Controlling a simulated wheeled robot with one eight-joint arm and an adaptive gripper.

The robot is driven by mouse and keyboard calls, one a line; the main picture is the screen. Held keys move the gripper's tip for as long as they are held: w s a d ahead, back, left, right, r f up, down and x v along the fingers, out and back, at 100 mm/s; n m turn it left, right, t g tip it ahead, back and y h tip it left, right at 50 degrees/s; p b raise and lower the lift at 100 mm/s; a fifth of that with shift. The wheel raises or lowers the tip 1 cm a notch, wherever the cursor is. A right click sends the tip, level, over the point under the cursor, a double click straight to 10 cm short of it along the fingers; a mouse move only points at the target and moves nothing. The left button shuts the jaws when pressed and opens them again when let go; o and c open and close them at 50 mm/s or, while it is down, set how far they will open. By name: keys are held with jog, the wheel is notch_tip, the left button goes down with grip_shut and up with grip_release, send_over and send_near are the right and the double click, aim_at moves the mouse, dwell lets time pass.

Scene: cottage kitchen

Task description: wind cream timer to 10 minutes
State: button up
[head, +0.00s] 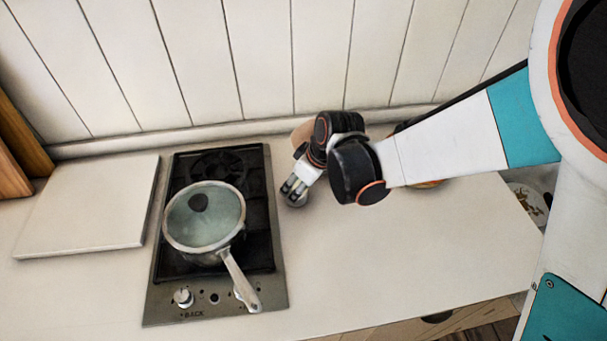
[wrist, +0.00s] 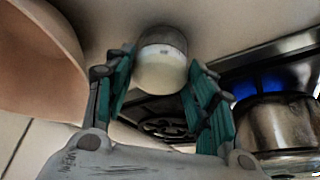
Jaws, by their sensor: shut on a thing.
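The cream timer (wrist: 160,72) is a small round body with a cream face and a grey band, standing on the counter. In the wrist view it sits between the two green fingers of my gripper (wrist: 162,80), which is shut on it. In the head view my gripper (head: 294,188) points down at the counter just right of the hob, and only a little of the timer (head: 297,202) shows beneath it. I cannot read the timer's scale or its setting.
The black hob (head: 265,215) is close on the left, with a lidded pot (head: 204,218) on it. A blue flame (wrist: 268,84) burns by the pot. A pinkish bowl (wrist: 40,55) is close to my gripper. A white board (head: 90,205) lies farther left. The front right counter is clear.

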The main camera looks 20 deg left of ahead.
jog(key=o, duration=0.8)
jog(key=shift+s+d+r, duration=0.1)
jog(key=shift+d+r, duration=0.3)
jog(key=shift+r, duration=0.15)
jog(key=s+d, duration=0.1)
jog(key=d, duration=0.2)
jog(key=s+d, duration=0.1)
jog(key=d, duration=0.3)
jog(key=s+d, duration=0.1)
jog(key=d, duration=0.3)
jog(key=shift+s+d, duration=0.1)
jog(key=shift+s, duration=0.3)
